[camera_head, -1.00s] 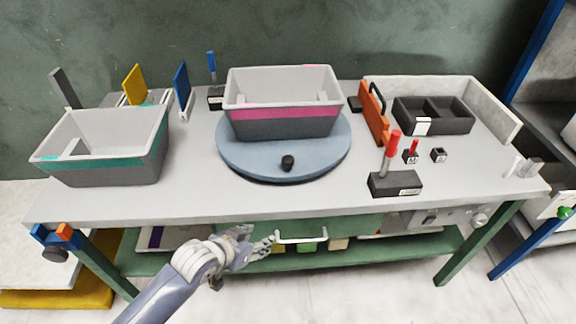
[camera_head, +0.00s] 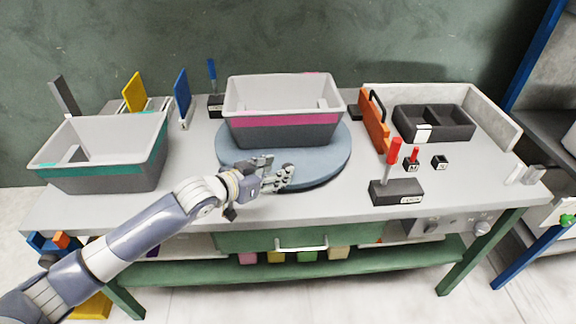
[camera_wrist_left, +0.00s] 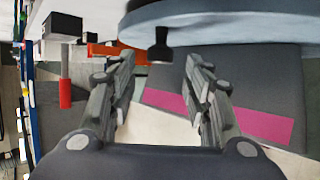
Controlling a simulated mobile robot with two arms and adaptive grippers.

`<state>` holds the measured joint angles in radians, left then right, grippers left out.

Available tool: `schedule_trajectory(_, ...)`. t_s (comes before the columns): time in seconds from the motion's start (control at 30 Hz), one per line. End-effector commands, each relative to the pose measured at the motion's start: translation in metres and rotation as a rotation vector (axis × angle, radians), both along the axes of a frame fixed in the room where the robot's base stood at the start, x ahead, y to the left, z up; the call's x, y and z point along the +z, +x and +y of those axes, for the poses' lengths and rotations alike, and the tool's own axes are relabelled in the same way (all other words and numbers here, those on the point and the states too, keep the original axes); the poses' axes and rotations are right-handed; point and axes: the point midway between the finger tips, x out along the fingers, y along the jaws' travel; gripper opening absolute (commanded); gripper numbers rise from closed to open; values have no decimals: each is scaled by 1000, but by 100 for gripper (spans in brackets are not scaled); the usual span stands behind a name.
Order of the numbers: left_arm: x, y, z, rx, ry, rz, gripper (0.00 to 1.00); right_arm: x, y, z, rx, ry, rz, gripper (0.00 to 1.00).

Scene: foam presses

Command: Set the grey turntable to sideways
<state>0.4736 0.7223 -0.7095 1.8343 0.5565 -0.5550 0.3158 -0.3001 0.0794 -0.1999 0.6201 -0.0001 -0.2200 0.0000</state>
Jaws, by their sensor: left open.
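The grey-blue round turntable (camera_head: 333,160) sits on the table, bearing a grey bin (camera_head: 284,130) with a magenta band. My left gripper (camera_head: 279,171) is open at the turntable's front edge and hides its black knob in the head view. In the left wrist view, the knob (camera_wrist_left: 160,44) stands out from the turntable (camera_wrist_left: 230,22), just ahead of and between the open fingertips (camera_wrist_left: 160,62). The knob appears free of the fingers; exact contact cannot be told. My right gripper is not in view.
A teal-banded bin (camera_head: 105,165) stands at the left. A red-handled lever on a black block (camera_head: 397,191), an orange panel (camera_head: 374,124) and a black divided tray (camera_head: 436,128) are at the right. The table front between turntable and lever is clear.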

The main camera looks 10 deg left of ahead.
Motion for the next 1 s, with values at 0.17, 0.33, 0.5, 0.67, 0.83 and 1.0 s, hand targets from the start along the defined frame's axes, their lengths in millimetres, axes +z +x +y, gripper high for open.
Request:
schedule_trajectory(0.17, -11, 24, -15, 0, -1, 0, 46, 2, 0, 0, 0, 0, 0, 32)
schedule_trajectory(0.33, -18, 39, -24, 0, 1, 0, 46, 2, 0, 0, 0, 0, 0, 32)
schedule_trajectory(0.5, -22, 45, -28, 0, 1, 0, 46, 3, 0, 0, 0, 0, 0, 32)
schedule_trajectory(0.67, -23, 46, -29, -1, 2, -1, 46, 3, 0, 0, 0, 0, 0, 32)
schedule_trajectory(0.83, -23, 46, -29, -1, 2, -1, 39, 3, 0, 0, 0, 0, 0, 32)
schedule_trajectory(1.0, -23, 46, -28, -1, 2, -1, 0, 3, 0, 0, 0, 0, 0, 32)
